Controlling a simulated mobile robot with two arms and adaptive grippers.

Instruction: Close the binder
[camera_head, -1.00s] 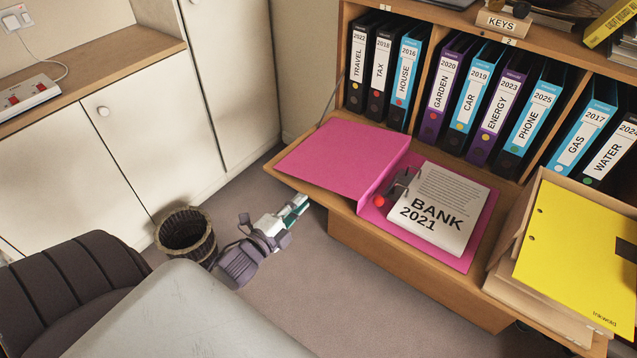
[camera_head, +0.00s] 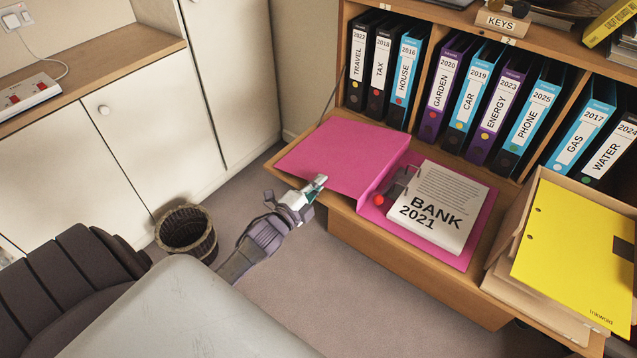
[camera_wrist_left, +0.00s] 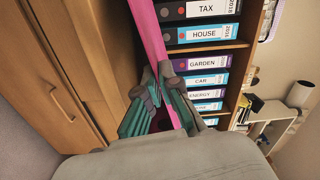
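The pink binder (camera_head: 478,251) lies spread open on the fold-down desk, with BANK 2021 papers (camera_head: 438,206) on its right half. My left gripper (camera_head: 319,182) is at the cover's near edge. In the left wrist view the cover (camera_wrist_left: 147,30) shows edge-on as a pink strip running in between the fingers (camera_wrist_left: 160,90). The fingers look parted; firm contact is not visible. My right gripper is out of view.
The desk (camera_head: 365,225) has little bare room around the binder. Yellow folders in a tray (camera_head: 574,255) stand close on its right. Upright binders (camera_head: 475,95) line the shelf behind. A wicker basket (camera_head: 187,232) and a dark chair (camera_head: 65,300) stand left.

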